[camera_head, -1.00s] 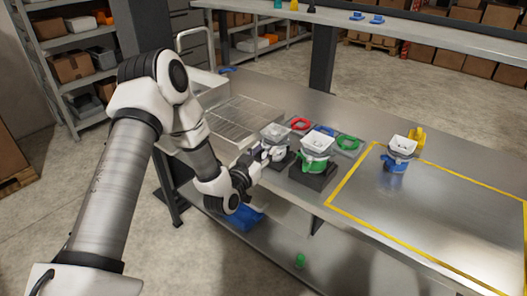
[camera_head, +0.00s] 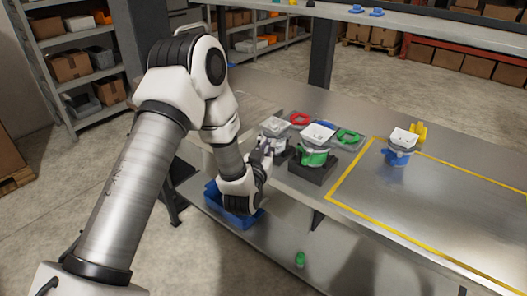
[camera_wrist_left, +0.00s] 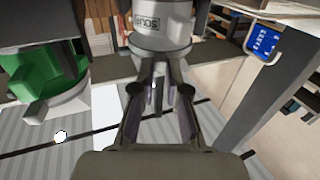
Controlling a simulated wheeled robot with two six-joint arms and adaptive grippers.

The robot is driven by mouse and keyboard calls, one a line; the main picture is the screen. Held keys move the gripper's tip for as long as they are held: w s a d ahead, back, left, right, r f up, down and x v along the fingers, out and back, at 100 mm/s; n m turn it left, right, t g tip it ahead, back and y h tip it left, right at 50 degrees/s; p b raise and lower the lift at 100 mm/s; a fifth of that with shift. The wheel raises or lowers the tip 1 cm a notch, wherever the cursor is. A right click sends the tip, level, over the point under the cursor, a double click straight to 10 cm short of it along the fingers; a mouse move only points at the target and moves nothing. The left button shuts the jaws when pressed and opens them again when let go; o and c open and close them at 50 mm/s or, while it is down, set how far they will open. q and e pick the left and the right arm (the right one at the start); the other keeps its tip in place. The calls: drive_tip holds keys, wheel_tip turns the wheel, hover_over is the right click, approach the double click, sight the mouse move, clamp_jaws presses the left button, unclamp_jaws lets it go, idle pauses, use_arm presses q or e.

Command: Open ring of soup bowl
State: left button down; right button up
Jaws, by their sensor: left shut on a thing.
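In the left wrist view the grey bowl (camera_wrist_left: 160,38) with a dark label, seen upside down, is just ahead of my fingers. My left gripper (camera_head: 264,154) reaches its near side. In the wrist view the left gripper (camera_wrist_left: 160,86) is shut on a small light part below the bowl, apparently the ring's handle. The ring itself is largely hidden, and I cannot tell how far it is turned.
A green-banded dispenser (camera_head: 315,155) on a dark base stands close to the right. A blue-based dispenser (camera_head: 400,150) and a yellow item (camera_head: 418,132) stand farther right. Red (camera_head: 300,119) and green (camera_head: 349,136) rings lie behind. A blue bin (camera_head: 215,200) is below.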

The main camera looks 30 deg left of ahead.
use_arm(q)
drive_tip(key=d+n+y, duration=0.1)
drive_tip(key=d+n+g+y+b, duration=0.1)
drive_tip(key=y, duration=0.1)
drive_tip(key=shift+w+f, duration=0.15)
drive_tip(key=shift+w, duration=0.2)
drive_tip(key=shift+w+d+n+g+y+b, duration=0.25)
drive_tip(key=shift+n+g+y, duration=0.4)
drive_tip(key=shift+y, duration=0.2)
drive_tip(key=shift+w+d+n+g+y+b, duration=0.1)
drive_tip(key=shift+w+d+n+g+y, duration=0.1)
drive_tip(key=shift+n+g+y, duration=0.55)
drive_tip(key=c, duration=1.2)
unclamp_jaws()
drive_tip(key=shift+o, duration=0.2)
drive_tip(key=v, duration=0.7)
